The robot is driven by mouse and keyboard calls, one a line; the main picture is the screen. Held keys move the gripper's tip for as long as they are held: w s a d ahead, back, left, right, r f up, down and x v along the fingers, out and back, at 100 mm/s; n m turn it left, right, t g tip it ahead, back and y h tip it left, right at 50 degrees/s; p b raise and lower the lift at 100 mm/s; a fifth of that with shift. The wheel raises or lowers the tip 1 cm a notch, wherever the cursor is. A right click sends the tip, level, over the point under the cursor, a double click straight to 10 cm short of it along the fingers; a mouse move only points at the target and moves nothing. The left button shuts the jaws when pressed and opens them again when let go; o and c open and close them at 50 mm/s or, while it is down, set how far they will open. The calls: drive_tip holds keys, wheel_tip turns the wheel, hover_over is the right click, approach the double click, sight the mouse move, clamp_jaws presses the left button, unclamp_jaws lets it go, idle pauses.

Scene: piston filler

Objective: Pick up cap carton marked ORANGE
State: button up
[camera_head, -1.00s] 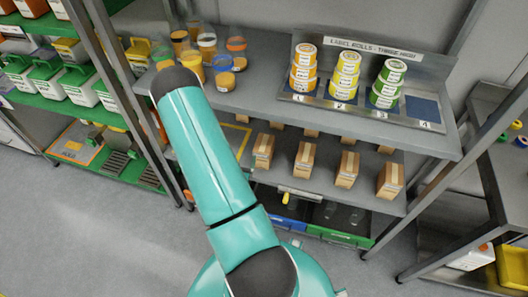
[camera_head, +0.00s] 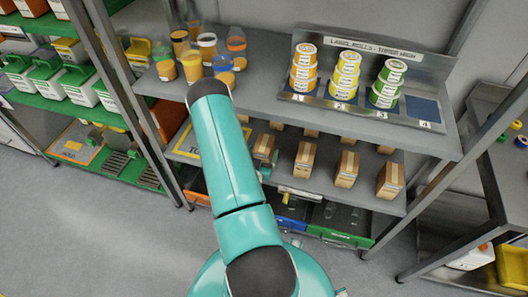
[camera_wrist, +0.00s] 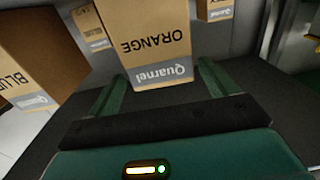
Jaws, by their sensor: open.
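In the wrist view, a brown carton marked ORANGE (camera_wrist: 155,42), with a grey Quarnel band, stands ahead of my gripper (camera_wrist: 162,70). Its lettering is upside down in the picture. My gripper is open, with one green finger at each side of the carton's near end. I cannot tell how deep the carton is between the fingers, and no grip on it shows. In the head view my arm reaches to the middle shelf beside the leftmost front carton (camera_head: 263,147). The labels are too small to read there.
A carton marked BLUE (camera_wrist: 28,65) stands close at left in the wrist view, with smaller cartons behind. In the head view, more cartons (camera_head: 304,160) line the middle shelf. The upper shelf (camera_head: 270,65) above them holds cups and label rolls (camera_head: 345,72).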

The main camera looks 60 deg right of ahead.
sight(264, 143)
drive_tip(key=d, duration=0.2)
drive_tip(key=w+d, duration=0.1)
drive_tip(key=d, duration=0.1)
drive_tip(key=shift+w+d+f, duration=0.15)
drive_tip(key=shift+d, duration=0.2)
drive_tip(key=c, duration=1.2)
drive_tip(key=shift+o, duration=0.2)
